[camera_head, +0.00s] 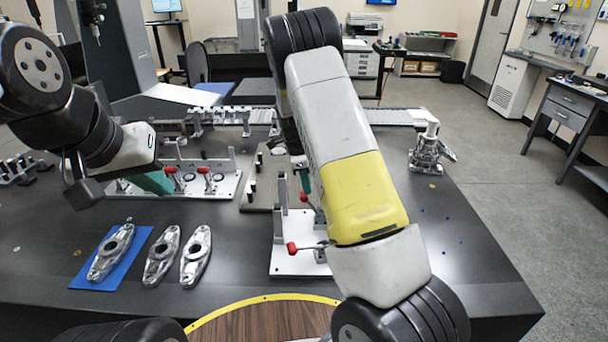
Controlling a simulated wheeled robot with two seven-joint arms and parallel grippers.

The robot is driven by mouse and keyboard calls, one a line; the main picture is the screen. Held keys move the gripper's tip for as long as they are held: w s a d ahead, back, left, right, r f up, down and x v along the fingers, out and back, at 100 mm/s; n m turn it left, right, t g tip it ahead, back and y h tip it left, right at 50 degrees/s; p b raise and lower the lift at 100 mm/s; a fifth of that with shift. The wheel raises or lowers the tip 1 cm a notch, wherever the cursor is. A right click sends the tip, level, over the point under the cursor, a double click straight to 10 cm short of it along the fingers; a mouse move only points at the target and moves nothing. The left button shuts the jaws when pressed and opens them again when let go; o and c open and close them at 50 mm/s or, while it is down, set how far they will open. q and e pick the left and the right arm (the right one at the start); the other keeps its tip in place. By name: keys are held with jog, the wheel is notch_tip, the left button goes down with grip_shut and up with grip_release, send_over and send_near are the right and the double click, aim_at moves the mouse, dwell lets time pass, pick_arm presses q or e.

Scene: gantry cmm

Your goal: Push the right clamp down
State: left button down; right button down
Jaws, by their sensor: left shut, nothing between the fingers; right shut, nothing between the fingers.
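A white fixture plate (284,266) in the middle carries toggle clamps with red-tipped handles. The near red handle (292,248) points left and lies low. Another red tip (304,197) shows just below my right gripper (304,183), whose teal fingers are shut; touching or apart is unclear. My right forearm hides much of this fixture. A second white plate (225,187) at the left has two clamps with red tips, a left one (170,169) and a right one (203,170). My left gripper (160,186) is shut, with teal fingertips beside the left one.
On the dark table (235,225), one metal part (111,252) lies on a blue mat (84,279) and two more lie beside it. A board with dark pegs (262,190) stands between the fixtures. A metal assembly (427,152) stands at the right; the table around it is mostly clear.

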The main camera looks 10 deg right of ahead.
jog(key=w+a+f+g+h, duration=0.1)
jog(key=a+f+h, duration=0.5)
jog(key=a+f, duration=0.1)
jog(key=shift+w+a+h, duration=0.25)
jog(key=shift+h, duration=0.05)
jog(key=shift+f, duration=0.1)
dwell(0.5)
